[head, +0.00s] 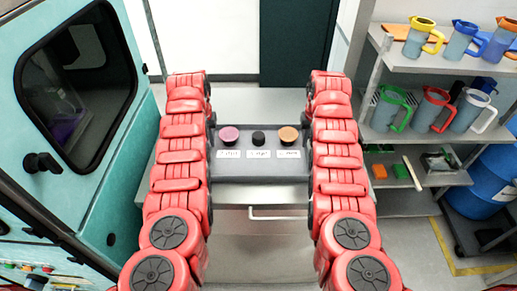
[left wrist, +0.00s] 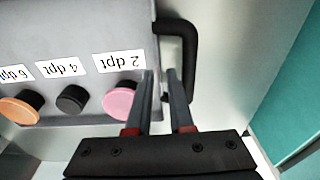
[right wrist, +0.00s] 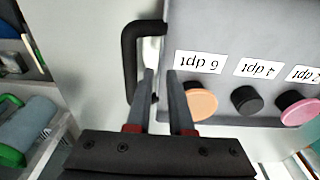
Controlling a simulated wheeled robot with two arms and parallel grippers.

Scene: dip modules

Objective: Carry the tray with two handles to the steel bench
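The tray (head: 262,168) is dark grey and carries a pink-topped, a black-topped and an orange-topped item with white labels. It sits level on a light grey metal bench (head: 262,100). In the left wrist view, one black handle (left wrist: 190,50) stands out from the tray's edge. My left gripper (left wrist: 161,74) is open, its fingers apart near that edge, beside the handle's outer bar. In the right wrist view, the other black handle (right wrist: 131,60) lies left of my right gripper (right wrist: 159,74), which is open likewise. Both grippers and handles are hidden by my arms in the head view.
A teal cabinet (head: 100,190) with a dark window stands close on the left. A shelf (head: 400,138) with coloured jugs and a blue drum (head: 490,185) stand on the right. A bar handle (head: 278,213) juts from the bench front. Bare bench top lies behind the tray.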

